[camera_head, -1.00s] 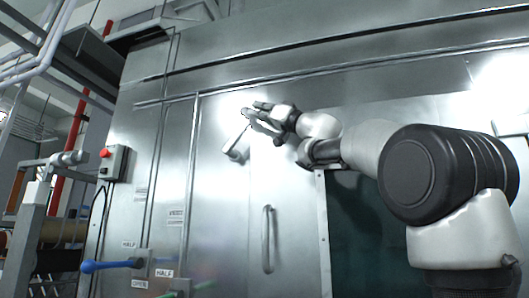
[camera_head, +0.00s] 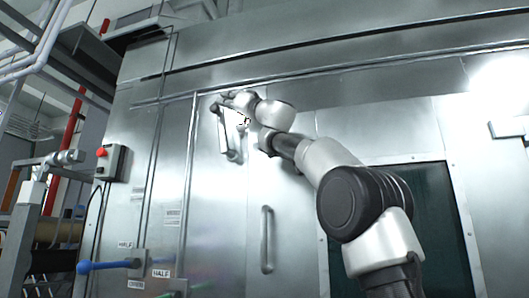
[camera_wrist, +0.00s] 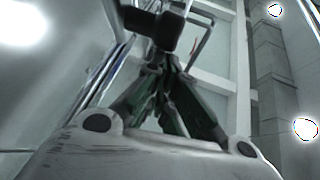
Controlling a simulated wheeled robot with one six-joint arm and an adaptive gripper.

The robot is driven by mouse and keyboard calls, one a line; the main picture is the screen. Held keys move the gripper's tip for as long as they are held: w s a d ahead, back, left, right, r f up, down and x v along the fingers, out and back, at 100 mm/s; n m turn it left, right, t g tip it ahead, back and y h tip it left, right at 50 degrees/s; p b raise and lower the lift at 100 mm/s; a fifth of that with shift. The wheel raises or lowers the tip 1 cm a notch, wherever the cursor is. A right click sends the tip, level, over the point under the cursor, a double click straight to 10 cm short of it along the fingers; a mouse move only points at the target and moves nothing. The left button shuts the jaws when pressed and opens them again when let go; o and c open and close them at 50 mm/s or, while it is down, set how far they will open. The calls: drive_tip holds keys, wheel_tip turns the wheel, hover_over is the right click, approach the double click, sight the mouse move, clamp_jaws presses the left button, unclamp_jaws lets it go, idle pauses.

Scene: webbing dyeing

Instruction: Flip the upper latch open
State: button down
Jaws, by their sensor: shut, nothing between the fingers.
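The upper latch (camera_head: 224,138) is a pale metal lever on the steel door, above the vertical door handle (camera_head: 267,240). Its lever points up, leaning slightly left, from a pivot at its lower end. My gripper (camera_head: 226,97) is shut and empty at the lever's upper end, partly hiding it. In the wrist view, my closed fingers (camera_wrist: 163,68) lie just below a dark cylindrical end piece (camera_wrist: 150,27), which looks like the latch's knob. I cannot tell whether they touch.
A dark window (camera_head: 430,230) is right of the door handle, behind my arm. A control box with a red button (camera_head: 110,163) and a blue-handled lever (camera_head: 105,266) are at left. Pipes (camera_head: 190,190) run along the steel wall.

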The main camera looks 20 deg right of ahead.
drive_tip(key=shift+w+a, duration=0.25)
drive_tip(key=shift+a, duration=0.15)
drive_tip(key=shift+w, duration=0.1)
idle(0.3)
